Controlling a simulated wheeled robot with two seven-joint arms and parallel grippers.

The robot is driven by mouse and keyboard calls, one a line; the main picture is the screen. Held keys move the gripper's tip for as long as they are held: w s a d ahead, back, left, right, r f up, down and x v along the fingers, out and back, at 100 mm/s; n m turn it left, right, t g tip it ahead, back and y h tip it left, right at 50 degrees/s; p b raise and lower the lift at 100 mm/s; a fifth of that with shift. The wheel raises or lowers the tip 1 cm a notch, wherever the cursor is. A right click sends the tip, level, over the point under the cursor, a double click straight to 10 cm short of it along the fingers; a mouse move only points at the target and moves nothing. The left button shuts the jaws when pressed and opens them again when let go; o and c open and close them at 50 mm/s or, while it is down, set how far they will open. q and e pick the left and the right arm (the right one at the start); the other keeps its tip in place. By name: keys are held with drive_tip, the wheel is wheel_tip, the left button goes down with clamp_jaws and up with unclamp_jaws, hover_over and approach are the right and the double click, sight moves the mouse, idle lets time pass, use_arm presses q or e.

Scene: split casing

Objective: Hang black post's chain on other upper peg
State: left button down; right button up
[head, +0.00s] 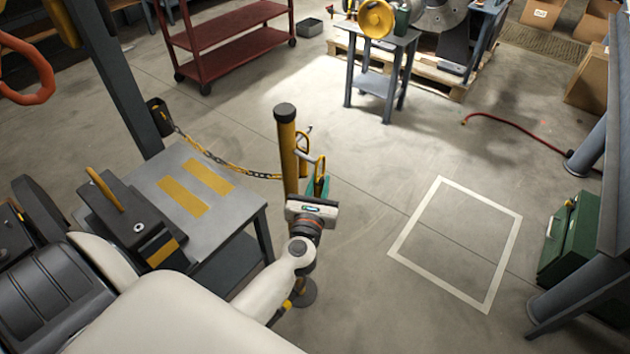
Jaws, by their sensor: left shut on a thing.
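A yellow post (287,150) with a black cap stands upright right of the grey table. Pegs stick out on its right side: an upper one (308,130) with a yellow loop (302,145) at it, and a grey one (316,160) lower down. A yellow and black chain (225,165) sags from a black holder (160,117) by the dark post (112,80) to the yellow post, where its end is hidden. My left gripper (319,190) is shut on a small yellow loop (321,174) just right of the post. Whether this loop belongs to the chain is unclear. My right gripper is out of view.
The grey table (230,212) with two yellow stripes stands left of the post and carries a dark case (128,222). Open floor with a white taped outline (400,238) lies to the right. A green toolbox (570,240) is at the right edge.

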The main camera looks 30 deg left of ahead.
use_arm(q)
drive_tip(key=shift+s+d+r, duration=0.1)
drive_tip(key=shift+s+d, duration=0.05)
drive_tip(key=shift+d, duration=0.25)
drive_tip(key=shift+s+r, duration=0.1)
drive_tip(key=shift+r, duration=0.05)
drive_tip(key=shift+a, duration=0.1)
idle(0.4)
drive_tip(key=shift+a, duration=1.7)
drive_tip(key=shift+p, duration=0.3)
drive_tip(key=shift+w+a+f+b, duration=0.2)
drive_tip(key=shift+a+f+b, duration=0.1)
drive_tip(key=shift+a+f, duration=0.15)
drive_tip(key=shift+a+f, duration=0.1)
